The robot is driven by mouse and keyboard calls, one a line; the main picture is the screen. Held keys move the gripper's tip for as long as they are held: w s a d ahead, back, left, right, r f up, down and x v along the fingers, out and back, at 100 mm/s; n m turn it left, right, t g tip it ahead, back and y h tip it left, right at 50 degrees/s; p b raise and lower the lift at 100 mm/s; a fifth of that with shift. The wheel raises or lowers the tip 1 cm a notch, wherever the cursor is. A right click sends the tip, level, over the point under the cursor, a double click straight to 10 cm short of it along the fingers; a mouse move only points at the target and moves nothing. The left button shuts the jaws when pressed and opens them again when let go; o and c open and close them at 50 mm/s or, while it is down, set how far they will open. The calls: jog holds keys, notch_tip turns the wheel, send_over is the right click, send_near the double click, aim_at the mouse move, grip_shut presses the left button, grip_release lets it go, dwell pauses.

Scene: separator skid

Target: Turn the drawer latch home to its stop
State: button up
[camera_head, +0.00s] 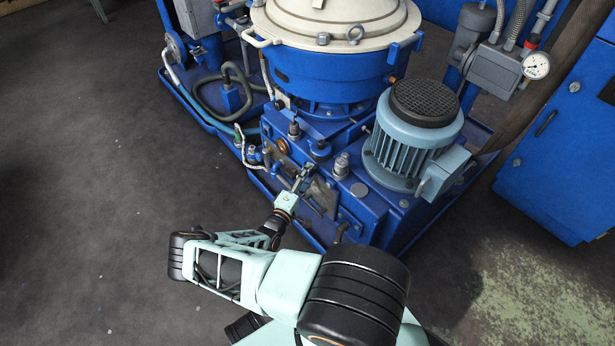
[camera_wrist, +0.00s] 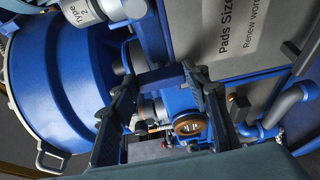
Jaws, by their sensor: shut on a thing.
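My gripper (camera_head: 300,179) is at the front of the blue separator skid, by the grey plate on its front face. In the wrist view, the two dark fingers of my gripper (camera_wrist: 165,85) stand on either side of a short blue bar (camera_wrist: 163,76), and they are shut on it. I take this bar to be the drawer latch. In the head view the latch is too small and too covered by my gripper to make out. How far it is turned, and its stop, cannot be told.
A grey plate with printed text (camera_wrist: 250,35) lies beyond the fingers. The light-blue motor (camera_head: 412,140) stands to the right. Open floor (camera_head: 90,200) lies left.

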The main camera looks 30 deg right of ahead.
dwell(0.6)
jog(key=o, duration=1.2)
jog(key=shift+c, duration=0.2)
jog(key=v, duration=1.2)
